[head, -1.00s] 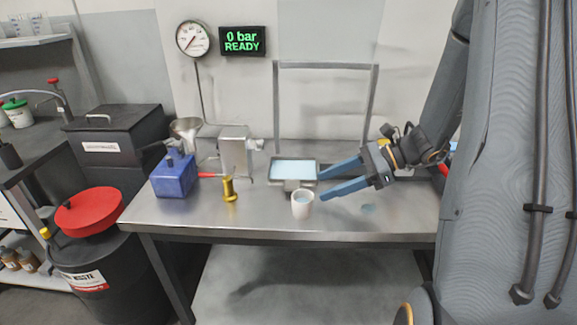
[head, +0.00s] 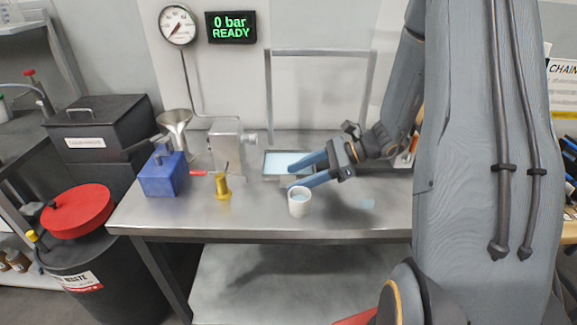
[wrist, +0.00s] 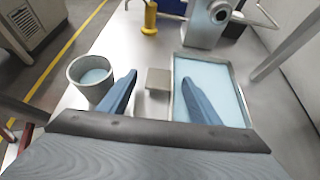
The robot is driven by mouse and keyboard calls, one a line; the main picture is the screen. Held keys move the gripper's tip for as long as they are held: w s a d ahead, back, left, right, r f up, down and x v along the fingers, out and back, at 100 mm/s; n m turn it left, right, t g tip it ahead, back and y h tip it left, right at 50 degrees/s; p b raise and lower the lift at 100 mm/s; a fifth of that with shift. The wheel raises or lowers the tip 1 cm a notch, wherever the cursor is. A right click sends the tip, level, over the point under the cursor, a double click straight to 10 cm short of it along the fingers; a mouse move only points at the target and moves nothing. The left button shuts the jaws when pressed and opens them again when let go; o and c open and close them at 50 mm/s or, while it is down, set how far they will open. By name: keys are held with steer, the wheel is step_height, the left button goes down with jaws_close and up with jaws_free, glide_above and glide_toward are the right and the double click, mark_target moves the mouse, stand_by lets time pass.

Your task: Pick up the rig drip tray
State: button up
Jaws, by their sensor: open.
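The rig drip tray (head: 268,174) is a shallow metal tray holding pale blue liquid, at the back middle of the steel bench. It also shows at the right in the wrist view (wrist: 243,116), with a small block-like tab (wrist: 158,80) on its left side. My gripper (head: 288,176) is open, with two blue fingers. In the wrist view (wrist: 160,85) the tab lies between and beyond the fingertips. The right finger overlaps the tray's liquid in the picture; I cannot tell whether it touches.
A white cup (head: 299,203) with blue liquid stands close in front of the tray, next to my left finger in the wrist view. A yellow piece (head: 223,187), a blue box (head: 163,173) and a metal unit (head: 226,143) stand to the left. The bench front (head: 250,222) is clear.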

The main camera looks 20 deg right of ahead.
steer(key=shift+w+a+f, duration=0.2)
steer(key=shift+a+f, duration=0.15)
steer(key=shift+a, duration=0.2)
steer(key=c, duration=1.4)
steer(key=shift+r, duration=0.1)
